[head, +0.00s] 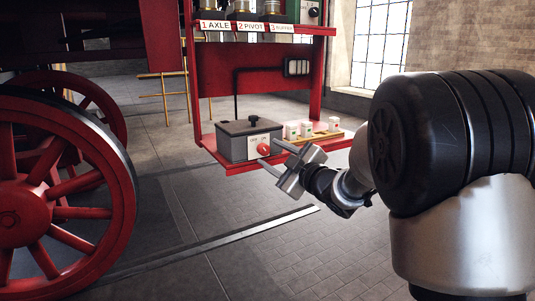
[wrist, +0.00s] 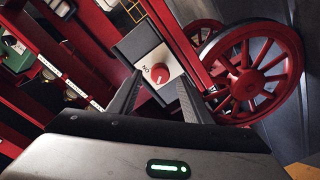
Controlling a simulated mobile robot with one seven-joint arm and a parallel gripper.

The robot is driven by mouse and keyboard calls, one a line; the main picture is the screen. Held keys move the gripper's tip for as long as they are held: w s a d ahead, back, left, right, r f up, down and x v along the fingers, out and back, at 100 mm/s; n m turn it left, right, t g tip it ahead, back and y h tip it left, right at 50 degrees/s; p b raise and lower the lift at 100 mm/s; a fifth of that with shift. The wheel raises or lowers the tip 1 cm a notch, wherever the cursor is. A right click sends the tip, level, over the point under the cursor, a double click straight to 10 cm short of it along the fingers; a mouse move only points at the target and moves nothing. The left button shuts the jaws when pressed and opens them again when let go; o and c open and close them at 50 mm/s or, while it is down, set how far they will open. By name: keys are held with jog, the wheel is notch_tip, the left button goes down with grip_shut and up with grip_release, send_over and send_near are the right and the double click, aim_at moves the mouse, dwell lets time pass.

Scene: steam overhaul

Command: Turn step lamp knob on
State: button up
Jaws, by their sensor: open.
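The step lamp knob is a red round knob (head: 263,149) on the white front plate of a grey box (head: 236,141), which stands on the red lower shelf. In the wrist view the knob (wrist: 160,73) has a pale pointer mark, and the white plate (wrist: 174,66) carries lettering that looks like "ON". My gripper (head: 273,154) is open, just in front of the knob and pointing at it. In the wrist view its fingers (wrist: 159,88) spread on either side of the knob. I cannot tell whether they touch it. Nothing is between them but the knob.
The red shelf (head: 232,168) also holds a wooden tray (head: 325,138) with small white blocks (head: 305,129) to the right of the box. Above is a shelf labelled 1 AXLE, 2 PIVOT, 3 BUFFER (head: 246,27). Large red wheels (head: 60,190) stand left. The floor in front is clear.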

aim_at(266, 150)
jog(key=shift+x, duration=1.55)
jog(key=shift+c, duration=0.3)
jog(key=c, duration=1)
